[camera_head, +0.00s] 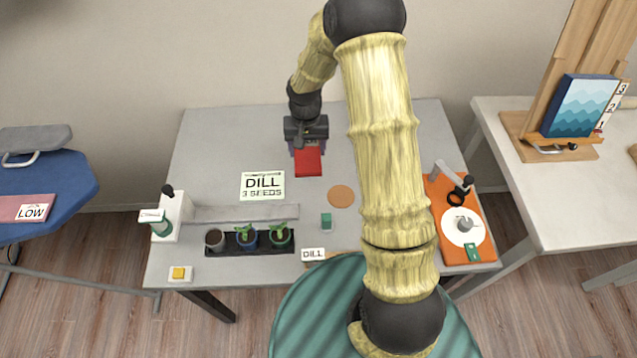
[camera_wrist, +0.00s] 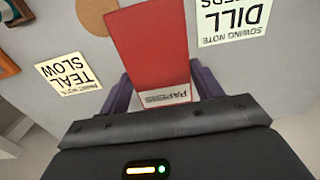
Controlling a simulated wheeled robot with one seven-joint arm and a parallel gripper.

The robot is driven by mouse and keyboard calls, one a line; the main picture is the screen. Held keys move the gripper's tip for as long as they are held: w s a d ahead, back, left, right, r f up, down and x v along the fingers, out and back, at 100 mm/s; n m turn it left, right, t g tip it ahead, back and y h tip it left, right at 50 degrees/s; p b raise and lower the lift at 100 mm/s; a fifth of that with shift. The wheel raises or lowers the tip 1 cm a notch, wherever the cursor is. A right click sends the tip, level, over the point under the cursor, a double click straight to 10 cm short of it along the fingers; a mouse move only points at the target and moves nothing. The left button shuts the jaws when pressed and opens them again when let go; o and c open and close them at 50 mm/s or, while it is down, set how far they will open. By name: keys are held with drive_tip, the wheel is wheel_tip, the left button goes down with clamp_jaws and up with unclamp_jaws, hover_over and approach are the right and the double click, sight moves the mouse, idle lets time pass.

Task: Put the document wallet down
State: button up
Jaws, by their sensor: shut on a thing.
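The document wallet (camera_head: 308,162) is red with a white label. In the wrist view the wallet (camera_wrist: 150,50) shows between the two purple fingers, its label reading "PAPERS". My gripper (camera_head: 306,145) is shut on the wallet's near-label end, over the back middle of the grey table (camera_head: 225,140). In the wrist view my gripper (camera_wrist: 160,98) has a finger on each side of the wallet. I cannot tell whether the wallet touches the tabletop.
A "DILL 3 SEEDS" note (camera_head: 262,186) lies left of the wallet, and a round cork mat (camera_head: 341,196) lies in front of it. Potted plants (camera_head: 247,237) stand along the front left. An orange board (camera_head: 457,232) is at right. The table's back left is clear.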

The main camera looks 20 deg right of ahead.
sight(308, 161)
drive_tip(key=shift+d+r, duration=0.1)
drive_tip(key=f+p, duration=0.1)
drive_tip(key=f, duration=0.5)
drive_tip(key=shift+w, duration=0.2)
drive_tip(key=shift+s+f, duration=0.1)
drive_tip(key=shift+f, duration=0.05)
wheel_tip(308, 161, down, 3)
drive_tip(key=shift+s+r, duration=0.1)
drive_tip(key=shift+f, duration=0.5)
drive_tip(key=shift+f, duration=0.1)
